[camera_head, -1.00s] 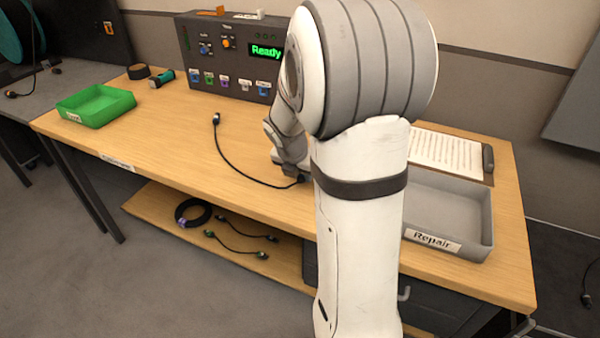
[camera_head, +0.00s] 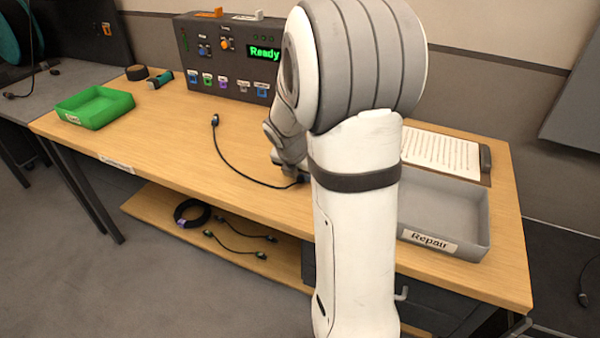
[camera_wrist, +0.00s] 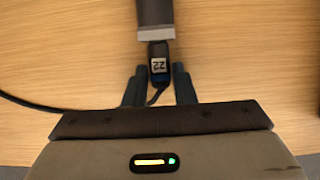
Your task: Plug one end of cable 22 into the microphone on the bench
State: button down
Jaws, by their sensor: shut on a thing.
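In the wrist view, my gripper (camera_wrist: 157,86) is shut on the dark plug of cable 22 (camera_wrist: 159,66), whose white label reads 22. The plug points at the light grey end of a dark cylinder, the microphone (camera_wrist: 154,12). The plug and that end meet in the picture; I cannot tell whether the plug is seated. In the head view, cable 22 (camera_head: 237,171) curves over the bench (camera_head: 170,140) to its other, free plug (camera_head: 214,120). My arm hides the microphone and most of my gripper there.
A grey tester (camera_head: 232,65) with a green "Ready" display stands at the back. A green tray (camera_head: 95,120) is at the left, a grey Repair tray (camera_head: 478,250) and a clipboard (camera_head: 440,152) at the right. More cables (camera_head: 238,246) lie on the lower shelf. The left bench is mostly clear.

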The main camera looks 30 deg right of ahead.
dwell(0.4)
jog(key=c, duration=1.1)
grip_release()
jog(key=s+a+r+m+y+p, duration=0.1)
jog(key=s+a+r+m+p, duration=0.2)
jog(key=s+a+r+m, duration=0.2)
jog(key=s+a+r+m+y+p, duration=0.1)
jog(key=s+a+r+m+p, duration=0.2)
jog(key=m, duration=0.9)
jog(key=s+a+r+m+y+p, duration=0.1)
jog(key=s+a+r+m+p, duration=0.2)
jog(key=s+a+r+m, duration=0.5)
jog(key=shift+s+a+r+m+y+p, duration=0.1)
jog(key=shift+s+r, duration=0.3)
jog(key=shift+s, duration=0.4)
jog(key=shift+s+d+r+m+y+p, duration=0.1)
jog(key=shift+s+r, duration=0.25)
jog(key=shift+s, duration=0.4)
jog(key=shift+s+a+r+m+y+p, duration=0.1)
jog(key=shift+s+r, duration=0.3)
jog(key=shift+s, duration=0.4)
